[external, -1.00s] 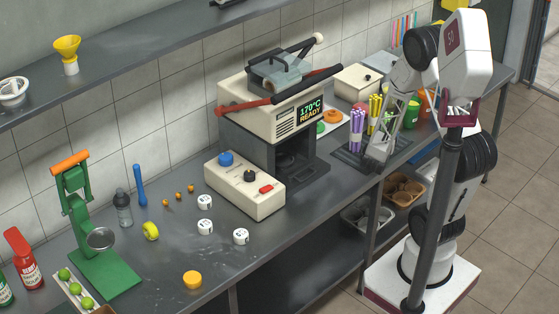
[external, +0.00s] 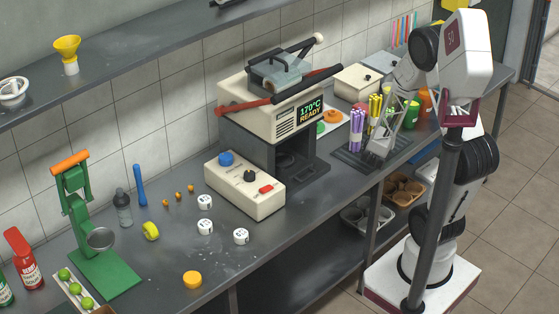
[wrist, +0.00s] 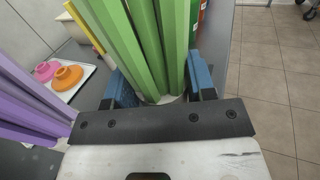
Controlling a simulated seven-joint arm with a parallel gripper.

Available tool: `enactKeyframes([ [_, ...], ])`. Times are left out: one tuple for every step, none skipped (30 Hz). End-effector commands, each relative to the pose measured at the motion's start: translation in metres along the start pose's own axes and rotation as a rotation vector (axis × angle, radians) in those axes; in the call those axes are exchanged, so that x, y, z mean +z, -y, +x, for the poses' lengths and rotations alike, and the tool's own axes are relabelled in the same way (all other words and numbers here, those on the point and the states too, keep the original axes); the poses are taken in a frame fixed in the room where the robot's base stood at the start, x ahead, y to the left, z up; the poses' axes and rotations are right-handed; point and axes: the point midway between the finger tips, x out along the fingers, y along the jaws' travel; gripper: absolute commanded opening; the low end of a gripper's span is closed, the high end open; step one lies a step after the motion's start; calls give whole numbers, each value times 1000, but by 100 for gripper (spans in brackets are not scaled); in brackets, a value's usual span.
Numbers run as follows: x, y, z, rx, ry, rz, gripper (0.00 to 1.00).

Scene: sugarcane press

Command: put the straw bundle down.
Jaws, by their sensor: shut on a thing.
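A bundle of green straws (wrist: 160,40) stands between the blue fingers of my gripper (wrist: 160,88) in the wrist view. My gripper is shut on it, and the straws look upright along the fingers. In the external view my gripper (external: 380,148) is low over the dark tray (external: 352,160) on the counter, beside the purple straw bundle (external: 357,128) and the yellow straws (external: 375,104). My arm largely hides the green bundle there. I cannot tell whether its lower end touches the tray. Purple straws also show at left in the wrist view (wrist: 28,105).
The press (external: 275,105) stands left of the straws. A white board with orange and green discs (external: 332,116) lies behind them. The counter's front edge is near.

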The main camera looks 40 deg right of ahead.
Motion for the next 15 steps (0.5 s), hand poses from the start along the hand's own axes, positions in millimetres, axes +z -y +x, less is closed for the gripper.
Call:
enactKeyframes([
  [8,0,0,0,1,2,22],
  [12,0,0,0,1,1,22],
  [12,3,-5,1,-1,-1,22],
  [12,6,-9,1,-1,-1,22],
  [12,9,-13,1,-1,-1,22],
  [13,13,-18,0,-1,-1,22],
  [13,16,-22,0,-1,-1,22],
  [14,19,-27,0,-1,-1,22],
  [15,23,-33,1,0,0,22],
  [16,26,-38,1,0,-1,22],
  [16,29,-42,2,0,-1,22],
  [17,34,-48,2,0,0,22],
  [17,38,-54,2,0,0,22],
  [18,41,-58,1,0,0,22],
  [18,45,-64,1,-1,0,22],
])
